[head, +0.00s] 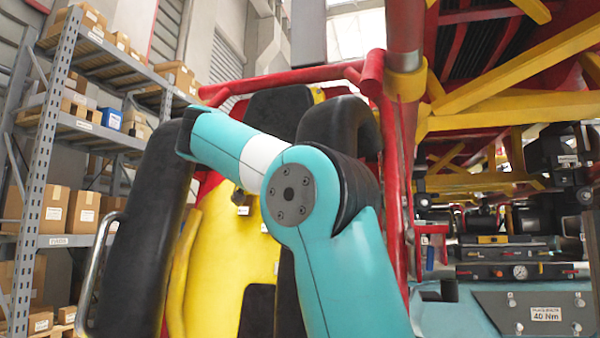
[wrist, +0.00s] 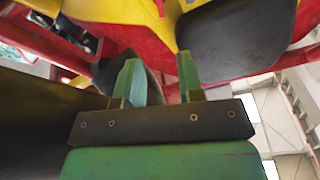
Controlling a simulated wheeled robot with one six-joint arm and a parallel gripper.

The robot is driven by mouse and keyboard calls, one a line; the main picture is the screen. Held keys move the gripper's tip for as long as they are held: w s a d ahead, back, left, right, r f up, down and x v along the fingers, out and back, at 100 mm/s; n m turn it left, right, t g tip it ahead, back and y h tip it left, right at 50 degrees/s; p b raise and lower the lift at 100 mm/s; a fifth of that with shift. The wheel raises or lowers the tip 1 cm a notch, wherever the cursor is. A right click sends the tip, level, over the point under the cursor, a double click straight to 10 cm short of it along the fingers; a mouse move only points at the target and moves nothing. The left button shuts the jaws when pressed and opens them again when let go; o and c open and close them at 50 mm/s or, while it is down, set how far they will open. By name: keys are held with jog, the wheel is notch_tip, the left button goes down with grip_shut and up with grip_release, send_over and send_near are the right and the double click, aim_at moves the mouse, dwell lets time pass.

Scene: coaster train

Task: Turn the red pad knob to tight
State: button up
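I cannot make out the red pad knob in either view. The coaster seat in the head view has a yellow shell (head: 215,270), black pads and a red frame (head: 290,75). In the wrist view, my gripper (wrist: 160,65) shows two green fingers standing apart, with no object clearly held between them. Beyond the fingertips are a red surface (wrist: 115,40), yellow trim and a black pad (wrist: 232,42). A dark shape lies close behind the left finger. In the head view my gripper is hidden; my arm reaches up and left toward a long black pad (head: 150,230).
A metal shelf rack (head: 40,170) with cardboard boxes stands at the left. A curved metal handle (head: 98,270) is beside the long black pad. Red and yellow beams (head: 510,75) fill the upper right. A bench with a gauge and a "40 Nm" plate (head: 545,314) is at lower right.

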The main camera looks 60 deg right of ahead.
jog(key=w+d+p, duration=0.3)
jog(key=d+p, duration=0.3)
jog(key=d, duration=0.8)
jog(key=shift+c, duration=0.2)
jog(key=shift+f, duration=0.1)
grip_shut()
